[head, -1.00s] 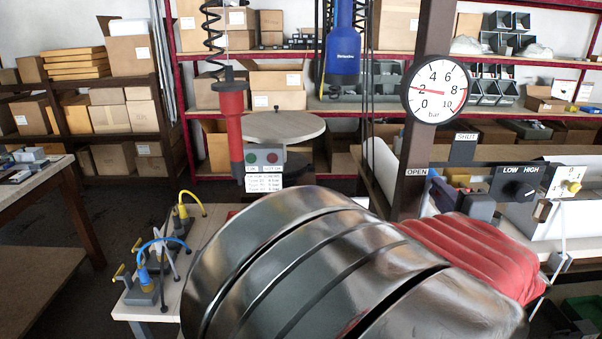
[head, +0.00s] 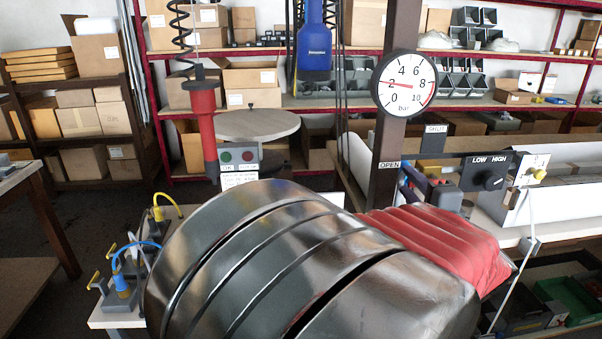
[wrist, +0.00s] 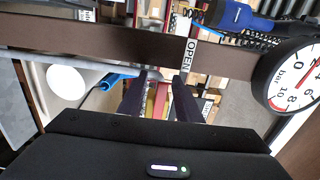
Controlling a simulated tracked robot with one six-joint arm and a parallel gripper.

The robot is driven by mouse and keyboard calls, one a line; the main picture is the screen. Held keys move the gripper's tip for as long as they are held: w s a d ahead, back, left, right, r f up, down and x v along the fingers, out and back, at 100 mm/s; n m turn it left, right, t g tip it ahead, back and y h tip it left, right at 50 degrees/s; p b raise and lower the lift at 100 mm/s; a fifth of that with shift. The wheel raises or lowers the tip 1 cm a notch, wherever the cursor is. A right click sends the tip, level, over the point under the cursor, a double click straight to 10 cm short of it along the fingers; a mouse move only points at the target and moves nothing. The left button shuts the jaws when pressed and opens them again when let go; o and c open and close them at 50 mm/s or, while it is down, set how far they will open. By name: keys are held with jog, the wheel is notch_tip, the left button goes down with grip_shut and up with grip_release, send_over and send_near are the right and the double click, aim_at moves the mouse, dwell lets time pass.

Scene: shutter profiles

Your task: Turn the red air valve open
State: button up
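The red air valve is not clearly seen. The OPEN label (head: 388,165) is on the post and also shows in the wrist view (wrist: 189,54). My gripper (wrist: 160,92) has its two dark fingers apart, with red and yellow seen between them. I cannot tell whether anything touches the fingers. My arm's metallic and red sleeve covers much of the head view's lower middle.
The pressure gauge (head: 406,84) on the dark post (head: 391,150) has its needle near 2 bar. A LOW/HIGH knob box (head: 489,172) stands at right. Blue and yellow hoses on a small bench (head: 105,316) are at left. Shelves of boxes line the back.

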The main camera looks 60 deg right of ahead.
jog(key=shift+s+a+r, duration=0.1)
jog(key=shift+s+a, duration=0.3)
jog(key=v, duration=1.2)
jog(key=shift+a, duration=0.3)
dwell(0.5)
